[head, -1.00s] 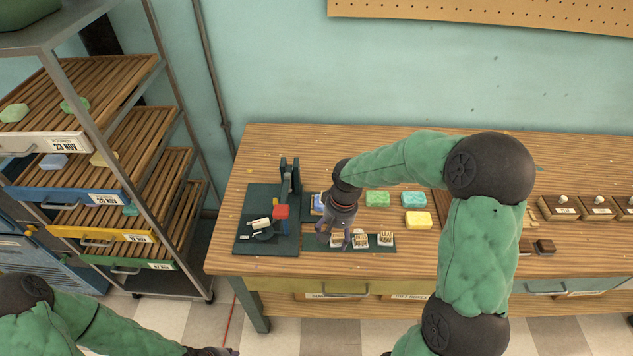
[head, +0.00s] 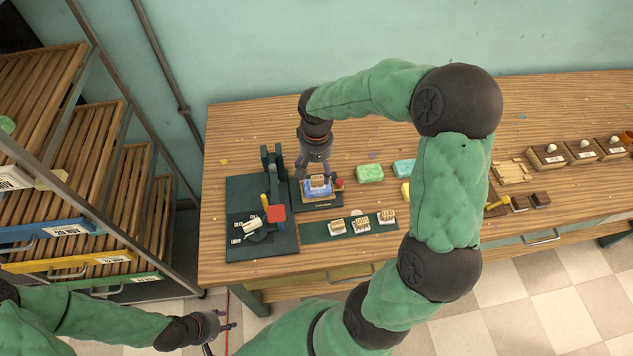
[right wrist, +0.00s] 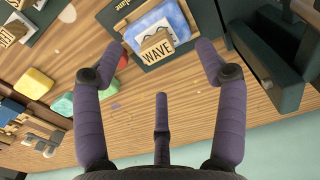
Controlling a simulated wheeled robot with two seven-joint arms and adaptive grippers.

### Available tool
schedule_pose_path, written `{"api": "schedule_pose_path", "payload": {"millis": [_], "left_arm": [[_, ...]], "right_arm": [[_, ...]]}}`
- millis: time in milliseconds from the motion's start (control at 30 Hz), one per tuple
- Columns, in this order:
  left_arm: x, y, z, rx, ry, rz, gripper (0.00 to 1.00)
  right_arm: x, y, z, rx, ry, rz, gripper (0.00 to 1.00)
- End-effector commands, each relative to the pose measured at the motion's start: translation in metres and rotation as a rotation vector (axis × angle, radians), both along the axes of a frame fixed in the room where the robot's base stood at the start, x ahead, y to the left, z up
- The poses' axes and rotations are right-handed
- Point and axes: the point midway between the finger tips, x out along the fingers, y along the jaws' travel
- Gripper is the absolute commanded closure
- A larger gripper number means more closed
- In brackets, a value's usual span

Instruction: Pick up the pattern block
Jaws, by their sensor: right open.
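A wooden pattern block (head: 318,181) sits on a blue soap bar (head: 316,193) in a dark tray (head: 322,205). In the right wrist view the block (right wrist: 157,46) reads "WAVE", and the blue-and-white soap (right wrist: 170,18) lies under it. My right gripper (head: 318,172) is open and empty, its fingertips above and to either side of the block; the right wrist view shows the fingers (right wrist: 160,58) apart. More pattern blocks (head: 361,226) stand on a green mat (head: 312,234). My left gripper (head: 222,335) is open and empty, low in front of the bench.
A dark press stand (head: 270,180) with a red part is left of the tray. Green (head: 369,173) and teal (head: 403,168) soaps lie to the right, with a yellow one partly hidden by my right arm. A drying rack (head: 90,150) stands at the left.

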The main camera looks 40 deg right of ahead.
Motion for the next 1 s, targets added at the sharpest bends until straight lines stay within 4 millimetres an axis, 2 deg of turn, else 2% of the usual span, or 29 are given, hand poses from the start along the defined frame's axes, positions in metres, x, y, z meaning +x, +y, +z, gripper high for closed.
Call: {"api": "schedule_pose_path", "payload": {"millis": [167,500,733,767,933,967,1000], "left_arm": [[0.000,0.000,-0.004,0.000,-0.001,0.000,0.60],[0.000,0.000,-0.021,0.000,-0.001,0.000,0.60],[0.000,0.000,-0.020,0.000,-0.001,0.000,0.60],[0.000,0.000,-0.020,0.000,-0.001,0.000,0.60],[0.000,0.000,-0.020,0.000,-0.001,0.000,0.60],[0.000,0.000,-0.020,0.000,-0.001,0.000,0.60],[0.000,0.000,-0.020,0.000,-0.001,0.000,0.60]], "right_arm": [[0.000,-0.001,-0.010,0.000,0.001,0.000,0.27],[0.000,-0.003,-0.053,0.001,0.003,0.000,0.27],[0.001,-0.003,-0.053,0.001,0.000,0.000,0.27],[0.001,-0.003,-0.053,0.001,0.000,0.000,0.33],[0.001,-0.003,-0.053,0.001,0.000,0.000,0.81],[0.001,-0.003,-0.053,0.001,0.000,0.000,0.88],[0.001,-0.003,-0.053,0.001,0.000,0.000,0.88]]}}
